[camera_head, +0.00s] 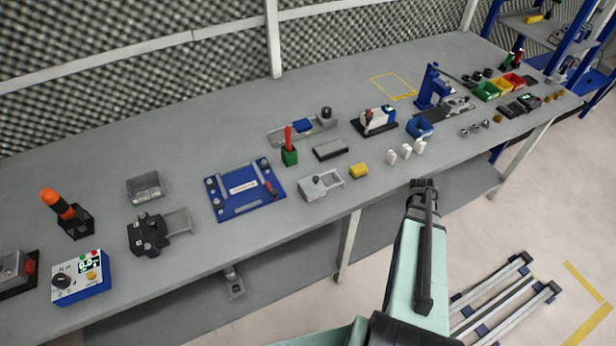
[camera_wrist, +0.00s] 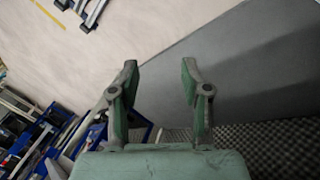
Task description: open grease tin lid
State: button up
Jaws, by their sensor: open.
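My gripper (camera_wrist: 160,78) is open, with nothing between its two fingers in the wrist view. In the head view my gripper (camera_head: 423,186) is at the bench's front edge, right of the white bottles. I cannot tell surely which thing is the grease tin. Small round metal pieces (camera_head: 475,129) lie farther right. No tin shows clearly in the wrist view.
The grey bench (camera_head: 225,150) runs across the view. A blue plate (camera_head: 244,190) and a green holder with a red handle (camera_head: 289,156) stand left. A slatted rack (camera_head: 505,296) is on the floor.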

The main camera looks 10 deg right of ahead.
jog(key=w+d+r+m+h, duration=0.1)
jog(key=d+r+h, duration=0.1)
jog(key=d+r, duration=0.65)
jog(key=w+d+r+m+h, duration=0.1)
jog(key=d+r+h, duration=0.1)
jog(key=d+r, duration=0.65)
jog(key=w+a+r+y+p, duration=0.1)
jog(key=w+a+r, duration=0.25)
jog(key=a, duration=0.35)
jog(key=w+a+r+y, duration=0.1)
jog(key=w+a+r, duration=0.2)
jog(key=a+r, duration=0.25)
notch_tip(320, 180, up, 17)
jog(key=n+y+p, duration=0.1)
jog(key=y+p, duration=0.3)
jog(key=y, duration=0.2)
send_over(316, 178)
notch_tip(316, 178, down, 18)
jog(key=p, duration=0.3)
jog(key=shift+r, duration=0.15)
